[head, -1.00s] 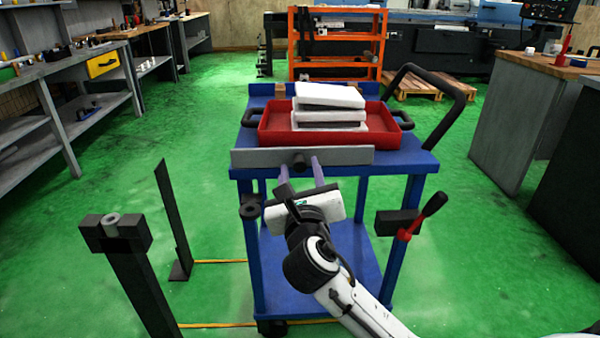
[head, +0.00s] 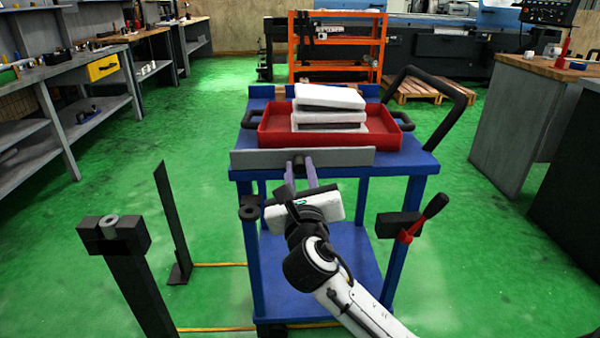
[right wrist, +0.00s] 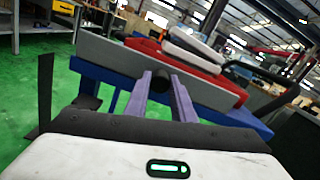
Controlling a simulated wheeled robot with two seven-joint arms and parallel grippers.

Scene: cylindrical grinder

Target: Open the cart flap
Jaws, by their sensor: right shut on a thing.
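The blue cart (head: 420,163) stands in front of me. Its grey flap (head: 345,157) stands upright along the near edge of the top and also shows tilted in the right wrist view (right wrist: 110,52). A dark round knob (head: 298,160) sits at the middle of the flap's near face. My right gripper (head: 300,166) reaches up to the flap from the front, with its purple fingers shut on the knob (right wrist: 161,80). My left gripper is in neither view.
A red tray (head: 278,137) with white stacked blocks (head: 329,105) stands on the cart behind the flap. A red-and-black lever (head: 425,215) sticks out at the cart's right side. A dark post (head: 130,265) stands at the left. Green floor is clear farther left.

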